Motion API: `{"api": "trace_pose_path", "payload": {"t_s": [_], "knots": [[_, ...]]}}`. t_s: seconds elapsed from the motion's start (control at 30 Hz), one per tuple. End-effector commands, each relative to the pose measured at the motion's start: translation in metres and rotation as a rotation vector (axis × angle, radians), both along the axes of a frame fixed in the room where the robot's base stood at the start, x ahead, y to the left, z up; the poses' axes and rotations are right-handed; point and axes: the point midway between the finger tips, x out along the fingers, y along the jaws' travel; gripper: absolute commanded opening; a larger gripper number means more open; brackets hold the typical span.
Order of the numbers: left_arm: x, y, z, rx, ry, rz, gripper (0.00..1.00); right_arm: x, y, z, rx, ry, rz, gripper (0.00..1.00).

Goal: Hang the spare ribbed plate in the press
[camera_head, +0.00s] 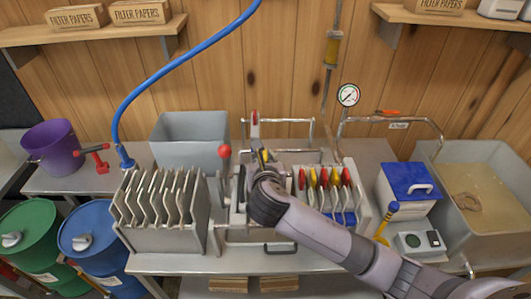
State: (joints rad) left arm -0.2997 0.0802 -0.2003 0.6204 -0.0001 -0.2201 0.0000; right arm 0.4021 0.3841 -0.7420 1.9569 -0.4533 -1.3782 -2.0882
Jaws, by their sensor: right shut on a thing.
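My right arm comes in from the lower right, and its gripper (262,166) is at the middle of the bench. It is shut on a mostly hidden thing with a yellow part (264,155). I cannot tell if this is the spare ribbed plate. A grey metal unit (165,240) with several upright plates (160,197) stands at the left, with a blue hose (118,110) at its corner. To the right of my gripper, a frame (361,210) holds several plates with red and yellow tops (323,180). I cannot tell which unit is the press. My left gripper is not in view.
A red-knobbed lever (224,153) stands left of my gripper, and a red-tipped grey piece (255,118) stands behind it. A grey bin (190,135) is at the back. A blue-lidded box (407,185) and a liquid-filled tank (485,190) are at the right.

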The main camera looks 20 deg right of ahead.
Motion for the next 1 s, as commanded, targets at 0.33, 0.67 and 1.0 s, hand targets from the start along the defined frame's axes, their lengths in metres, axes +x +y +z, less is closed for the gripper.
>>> {"api": "trace_pose_path", "payload": {"t_s": [0.33,0.67,1.0], "knots": [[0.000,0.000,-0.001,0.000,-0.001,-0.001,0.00,0.001,0.000,0.000,0.000,-0.008,0.000,0.00],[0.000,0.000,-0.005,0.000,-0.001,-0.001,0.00,0.001,0.000,-0.013,0.000,-0.007,-0.001,0.00],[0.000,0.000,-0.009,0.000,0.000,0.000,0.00,0.001,0.000,-0.030,0.000,-0.007,0.000,0.00]]}}
